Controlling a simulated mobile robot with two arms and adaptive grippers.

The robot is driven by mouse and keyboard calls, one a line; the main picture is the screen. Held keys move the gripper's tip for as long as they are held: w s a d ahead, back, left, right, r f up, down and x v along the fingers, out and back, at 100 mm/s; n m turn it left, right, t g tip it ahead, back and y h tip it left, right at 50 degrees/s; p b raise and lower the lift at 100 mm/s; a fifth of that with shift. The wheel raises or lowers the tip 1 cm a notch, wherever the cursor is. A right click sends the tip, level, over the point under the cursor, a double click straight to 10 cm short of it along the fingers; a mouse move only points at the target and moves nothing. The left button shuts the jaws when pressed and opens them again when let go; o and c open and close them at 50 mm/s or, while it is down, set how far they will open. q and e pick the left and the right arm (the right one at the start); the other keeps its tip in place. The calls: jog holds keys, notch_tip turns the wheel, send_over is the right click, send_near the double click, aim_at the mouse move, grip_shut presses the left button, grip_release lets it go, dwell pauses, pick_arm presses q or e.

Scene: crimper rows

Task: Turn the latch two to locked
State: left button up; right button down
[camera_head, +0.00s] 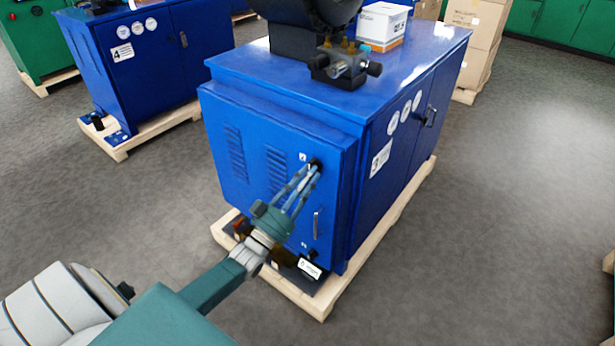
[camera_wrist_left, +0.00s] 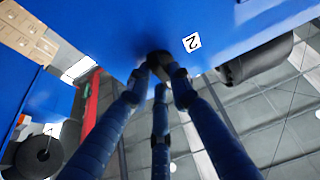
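Latch two is a small dark knob (camera_head: 316,163) near the top right of the front door of the blue machine (camera_head: 236,150). In the left wrist view the same dark knob (camera_wrist_left: 159,58) sits beside a white label reading 2 (camera_wrist_left: 192,42). My left gripper (camera_head: 309,172) is at this knob, and its three fingers (camera_wrist_left: 160,76) draw together with their tips against the knob's sides. The fingers partly hide the knob, so its turned position cannot be read. A second dark knob (camera_head: 312,254) is low on the same door. My right gripper is not in view.
A vertical door handle (camera_head: 317,222) is below my left gripper. The machine stands on a wooden pallet (camera_head: 318,304). A valve block (camera_head: 338,66) and a white box (camera_head: 382,24) are on top. Another blue machine (camera_head: 130,60) is at left. Grey floor (camera_head: 490,200) at right is clear.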

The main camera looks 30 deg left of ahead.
pick_arm(q)
jog(key=o, duration=0.3)
jog(key=shift+w, duration=0.1)
jog(key=v, duration=1.2)
